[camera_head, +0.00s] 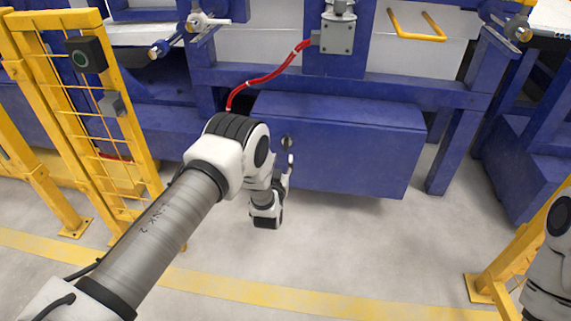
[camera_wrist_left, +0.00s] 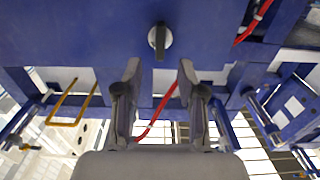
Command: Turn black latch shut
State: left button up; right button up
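The black latch (camera_wrist_left: 160,40) is a dark bar on a round silver disc. It is set in the blue face of a large box (camera_head: 345,155). In the wrist view the bar stands upright in the picture. In the head view the latch (camera_head: 287,142) is small, just beyond my left gripper (camera_head: 288,165). In the wrist view my left gripper (camera_wrist_left: 159,72) is open and empty, with its two fingers apart. The latch lies beyond the fingertips, in line with the gap, and the fingers look clear of it. My right gripper is out of view.
A red hose (camera_head: 270,77) runs above the box. A yellow mesh fence (camera_head: 105,120) with a black button box (camera_head: 86,55) stands at the left. A yellow post (camera_head: 500,270) is at the lower right. The grey floor before the box is clear.

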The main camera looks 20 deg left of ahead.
aim_at(286, 146)
pick_arm(q)
jog(key=b+x, duration=0.3)
jog(key=x, duration=0.4)
jog(key=shift+w+r, duration=0.1)
jog(key=shift+w, duration=0.1)
jog(key=shift+r, duration=0.1)
grip_shut()
